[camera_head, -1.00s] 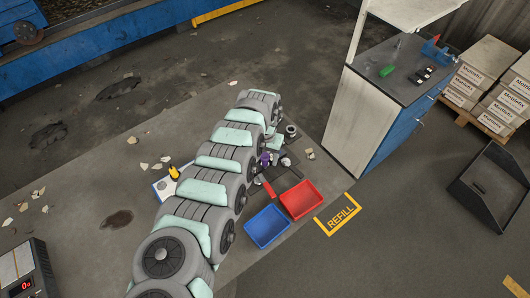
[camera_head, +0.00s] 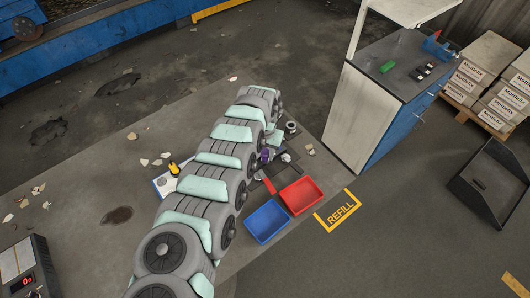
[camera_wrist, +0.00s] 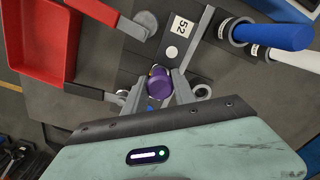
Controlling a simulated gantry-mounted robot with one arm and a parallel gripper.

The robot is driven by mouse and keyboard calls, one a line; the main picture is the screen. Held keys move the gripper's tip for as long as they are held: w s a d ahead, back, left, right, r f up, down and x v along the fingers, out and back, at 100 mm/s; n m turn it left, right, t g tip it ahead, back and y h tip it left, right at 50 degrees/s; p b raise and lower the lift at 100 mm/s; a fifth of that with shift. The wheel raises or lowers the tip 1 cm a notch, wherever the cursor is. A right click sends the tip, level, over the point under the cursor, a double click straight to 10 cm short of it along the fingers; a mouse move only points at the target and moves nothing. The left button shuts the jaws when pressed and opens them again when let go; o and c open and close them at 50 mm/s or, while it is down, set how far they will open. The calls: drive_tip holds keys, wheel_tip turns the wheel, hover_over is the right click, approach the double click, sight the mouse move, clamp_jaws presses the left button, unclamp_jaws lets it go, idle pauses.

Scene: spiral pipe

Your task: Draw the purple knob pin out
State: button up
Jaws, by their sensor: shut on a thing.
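The purple knob (camera_wrist: 159,84) shows in the wrist view between the two fingertips of my gripper (camera_wrist: 158,92). The fingers are shut on it. Below the knob toward my palm, a bit of blue and a pale ring are partly hidden by the fingers. In the head view the purple knob (camera_head: 266,155) is a small spot beside my arm. My arm hides much of the fixture there. Whether the pin is still seated cannot be told.
A dark plate with a "52" label (camera_wrist: 183,26) lies by the knob. A red-handled lever (camera_wrist: 95,12), a blue cylinder (camera_wrist: 270,36) and a white cylinder (camera_wrist: 295,58) are close by. A red bin (camera_head: 301,194) and a blue bin (camera_head: 267,221) stand in front.

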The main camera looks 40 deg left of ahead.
drive_tip(key=shift+r, duration=0.15)
clamp_jaws()
drive_tip(key=shift+r+p, duration=2.75)
drive_tip(key=shift+p, duration=0.2)
